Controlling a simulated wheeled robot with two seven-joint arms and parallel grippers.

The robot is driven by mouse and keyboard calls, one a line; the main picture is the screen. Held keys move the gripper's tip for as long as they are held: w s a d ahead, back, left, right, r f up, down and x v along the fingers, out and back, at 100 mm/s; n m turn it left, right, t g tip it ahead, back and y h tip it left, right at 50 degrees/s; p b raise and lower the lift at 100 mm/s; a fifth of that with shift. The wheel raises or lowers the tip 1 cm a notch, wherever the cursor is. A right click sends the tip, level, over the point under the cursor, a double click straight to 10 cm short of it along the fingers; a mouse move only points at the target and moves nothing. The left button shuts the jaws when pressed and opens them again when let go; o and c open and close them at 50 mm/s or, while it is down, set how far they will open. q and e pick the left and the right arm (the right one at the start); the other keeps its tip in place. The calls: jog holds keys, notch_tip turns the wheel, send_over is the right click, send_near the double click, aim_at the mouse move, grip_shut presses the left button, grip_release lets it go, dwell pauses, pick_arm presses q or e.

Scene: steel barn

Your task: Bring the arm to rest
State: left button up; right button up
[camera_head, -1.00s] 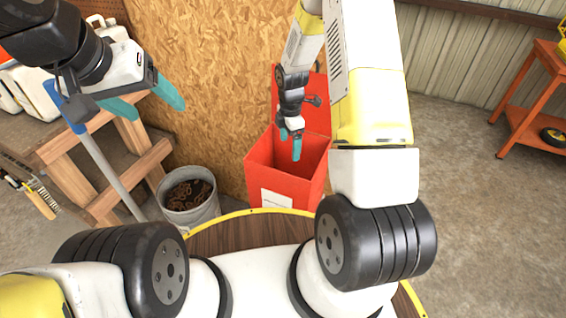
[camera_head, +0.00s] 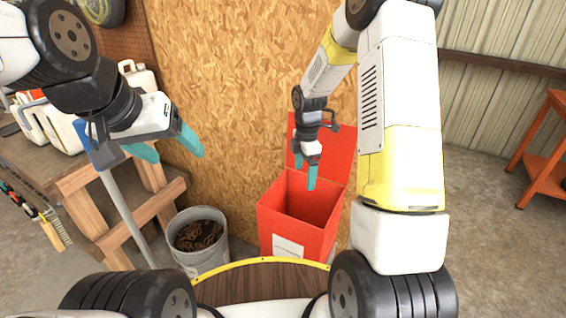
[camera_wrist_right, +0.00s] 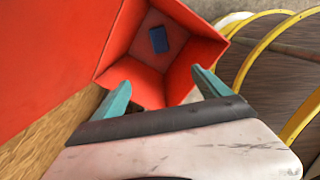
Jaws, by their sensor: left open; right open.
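My right gripper (camera_head: 306,176) hangs above the open red bin in the head view, with teal fingertips pointing down. It is open and empty; in the right wrist view its two fingers (camera_wrist_right: 160,95) stand apart over the bin's mouth. The red bin (camera_head: 290,222) has its lid (camera_head: 335,150) raised against the wall. A small blue object (camera_wrist_right: 158,40) lies on the bin's floor in the right wrist view. My left gripper (camera_head: 172,148) is open and empty at the upper left, in front of the wooden bench.
A wooden bench (camera_head: 85,185) with white jugs (camera_head: 45,125) stands at the left. A grey bucket (camera_head: 200,255) of rusty pieces stands between it and the bin. A chipboard wall (camera_head: 225,70) is behind. An orange cart (camera_head: 545,165) stands at the right, with bare floor before it.

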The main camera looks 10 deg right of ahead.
jog(key=s+r+m+t, duration=0.1)
jog(key=s+r+m, duration=0.35)
jog(key=r, duration=0.45)
jog(key=s+r+m+t, duration=0.2)
jog(key=s+r+m, duration=0.25)
jog(key=r, duration=0.45)
jog(key=s+r+m+t+y, duration=0.1)
jog(key=s+r+m, duration=0.3)
jog(key=s, duration=0.3)
jog(key=s+r+m+t+y, duration=0.1)
jog(key=s+r+m+t, duration=0.1)
jog(key=s+r+m, duration=0.2)
jog(key=s+m, duration=0.2)
jog(key=s, duration=0.2)
jog(key=shift+a+m, duration=0.2)
jog(key=shift+m, duration=0.1)
jog(key=shift+r, duration=0.1)
